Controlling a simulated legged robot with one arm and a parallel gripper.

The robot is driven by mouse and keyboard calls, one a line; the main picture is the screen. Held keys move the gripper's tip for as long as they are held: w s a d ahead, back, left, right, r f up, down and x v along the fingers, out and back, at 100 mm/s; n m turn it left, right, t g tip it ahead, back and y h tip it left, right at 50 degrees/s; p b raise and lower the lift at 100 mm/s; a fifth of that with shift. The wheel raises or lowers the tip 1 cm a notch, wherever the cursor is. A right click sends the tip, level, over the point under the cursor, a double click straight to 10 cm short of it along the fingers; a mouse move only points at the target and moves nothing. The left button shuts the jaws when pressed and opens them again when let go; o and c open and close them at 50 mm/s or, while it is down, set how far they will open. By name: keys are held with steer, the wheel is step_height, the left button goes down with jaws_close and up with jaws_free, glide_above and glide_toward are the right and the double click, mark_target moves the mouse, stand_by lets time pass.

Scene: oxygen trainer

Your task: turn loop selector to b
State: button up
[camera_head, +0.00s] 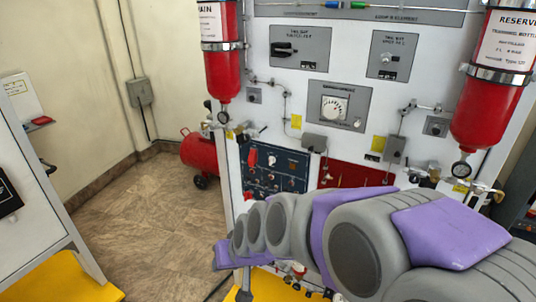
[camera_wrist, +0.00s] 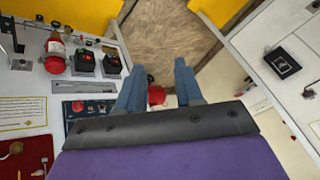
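The white trainer board (camera_head: 460,95) carries several grey plates. The upper left plate has a black knob (camera_head: 283,50), the upper right plate a small light knob (camera_head: 386,59), and the middle plate a round white dial (camera_head: 334,107). A blue panel (camera_head: 290,172) with small knobs and switches sits lower down. I cannot read which control is the loop selector, nor its setting. My gripper (camera_wrist: 158,84) is open and empty in the wrist view, its two blue-grey fingers apart. It touches none of these controls. In the head view my arm reaches left, low in front of the board.
Red bottles (camera_head: 222,62) (camera_head: 490,105) with gauges flank the board. A red tank (camera_head: 200,152) stands on the floor behind it at left. A red panel (camera_head: 345,174) is partly hidden by my arm. A white cabinet (camera_head: 35,205) stands left, with open floor (camera_head: 150,215) between.

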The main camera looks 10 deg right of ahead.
steer(key=w+a+r+m+t+p, duration=0.2)
steer(key=w+a+t, duration=0.15)
steer(key=w, duration=0.65)
steer(key=w+a+r+m+t+p, duration=0.1)
steer(key=w+a+t+p, duration=0.25)
steer(key=w, duration=0.65)
steer(key=m+t+h+p, duration=0.3)
steer(key=m+h+p, duration=0.3)
steer(key=h, duration=0.9)
glide_toward(271, 160)
steer(key=x, duration=0.8)
steer(key=shift+w+a, duration=0.2)
steer(key=shift+w, duration=0.05)
steer(key=shift+c, duration=0.3)
steer(key=shift+r, duration=0.1)
jaws_close()
